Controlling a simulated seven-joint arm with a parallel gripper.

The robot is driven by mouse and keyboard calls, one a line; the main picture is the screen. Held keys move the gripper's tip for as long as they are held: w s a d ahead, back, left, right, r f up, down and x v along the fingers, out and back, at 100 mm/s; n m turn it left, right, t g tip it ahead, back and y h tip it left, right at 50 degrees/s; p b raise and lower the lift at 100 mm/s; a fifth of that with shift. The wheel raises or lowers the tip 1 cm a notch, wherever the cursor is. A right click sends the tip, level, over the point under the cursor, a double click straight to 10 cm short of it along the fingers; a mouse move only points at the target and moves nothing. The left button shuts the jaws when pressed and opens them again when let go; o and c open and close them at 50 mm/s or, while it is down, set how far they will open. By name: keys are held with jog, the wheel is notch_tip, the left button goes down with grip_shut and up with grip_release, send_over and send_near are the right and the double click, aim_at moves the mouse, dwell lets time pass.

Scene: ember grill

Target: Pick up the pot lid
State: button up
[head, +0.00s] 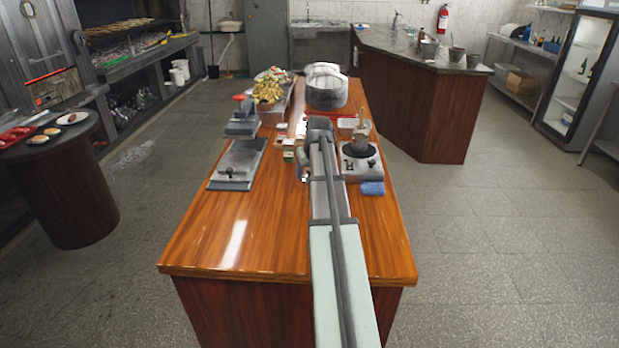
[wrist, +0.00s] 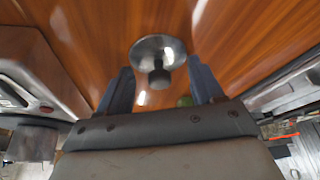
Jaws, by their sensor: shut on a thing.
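The pot lid (wrist: 172,46) shows in the wrist view as a round, shiny metal disc with a dark knob (wrist: 159,78) at its middle. My gripper (wrist: 160,72) has one dark finger on each side of the lid and is shut on it. The exact contact of the fingertips is hard to make out. Wooden tabletop shows behind the lid. In the head view my arm reaches over the table and hides the lid and most of the gripper. A large metal pot (head: 327,93) stands at the table's far end.
On the wooden table (head: 270,240), a metal appliance (head: 238,165) stands left of my arm. A pale appliance (head: 363,170) with a dark round top and a blue item (head: 372,188) are close on the right. Small boxes crowd the middle. The near end is clear.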

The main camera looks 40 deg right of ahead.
jog(key=c, duration=0.4)
jog(key=shift+r, duration=0.1)
notch_tip(320, 180, up, 9)
jog(key=shift+f, duration=0.15)
jog(key=shift+s+d+r, duration=0.1)
jog(key=shift+d+r, duration=0.05)
jog(key=shift+r, duration=0.15)
jog(key=s+d+r, duration=0.1)
jog(key=d+r, duration=0.2)
jog(key=d, duration=0.7)
jog(key=s+d+r, duration=0.1)
jog(key=d+r, duration=0.3)
jog(key=d, duration=0.7)
jog(key=shift+s+d, duration=0.25)
jog(key=shift+s, duration=0.1)
